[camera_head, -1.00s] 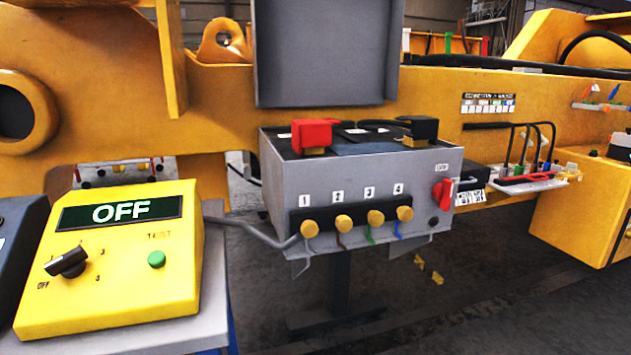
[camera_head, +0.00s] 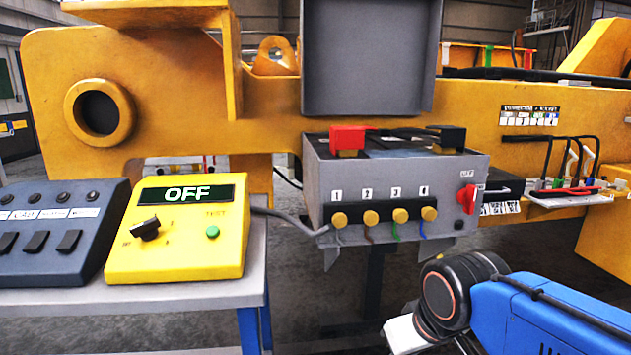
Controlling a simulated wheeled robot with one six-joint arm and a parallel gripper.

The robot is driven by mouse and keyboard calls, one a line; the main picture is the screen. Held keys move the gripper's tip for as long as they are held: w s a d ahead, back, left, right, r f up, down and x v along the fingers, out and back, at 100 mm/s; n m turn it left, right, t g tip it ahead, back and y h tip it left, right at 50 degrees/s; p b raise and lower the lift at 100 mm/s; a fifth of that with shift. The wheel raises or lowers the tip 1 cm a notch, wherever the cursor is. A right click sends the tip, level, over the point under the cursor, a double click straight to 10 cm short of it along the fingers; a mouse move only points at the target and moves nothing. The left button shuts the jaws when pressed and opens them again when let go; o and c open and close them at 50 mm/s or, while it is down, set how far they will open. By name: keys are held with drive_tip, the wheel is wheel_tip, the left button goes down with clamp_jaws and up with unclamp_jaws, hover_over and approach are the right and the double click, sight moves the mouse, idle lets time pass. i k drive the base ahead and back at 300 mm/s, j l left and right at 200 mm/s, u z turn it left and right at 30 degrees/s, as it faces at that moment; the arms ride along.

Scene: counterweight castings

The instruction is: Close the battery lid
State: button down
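The grey battery lid (camera_head: 371,55) stands upright and open at the back of the grey battery box (camera_head: 335,178). Inside the open box top are a red terminal cover (camera_head: 347,138) and a black terminal cover (camera_head: 449,137). The box front carries several yellow knobs in a row and a red switch (camera_head: 466,198) at its right. My blue and black arm enters at the lower right, in front of and below the box, apart from the lid. My gripper's fingers are not visible.
A yellow control box (camera_head: 178,260) reading OFF and a dark switch panel (camera_head: 60,238) stand on a grey table (camera_head: 205,300) at the left. A yellow machine beam (camera_head: 190,110) runs behind the battery box. Cables and a small rack (camera_head: 560,198) are at the right.

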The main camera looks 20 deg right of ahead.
sight(358, 57)
drive_tip(key=i+l+u, duration=0.1)
drive_tip(key=l+u, duration=0.25)
drive_tip(key=l, duration=0.8)
drive_tip(key=l+u, duration=0.35)
drive_tip(key=l, duration=0.85)
drive_tip(key=k+l, duration=0.1)
drive_tip(key=l, duration=0.4)
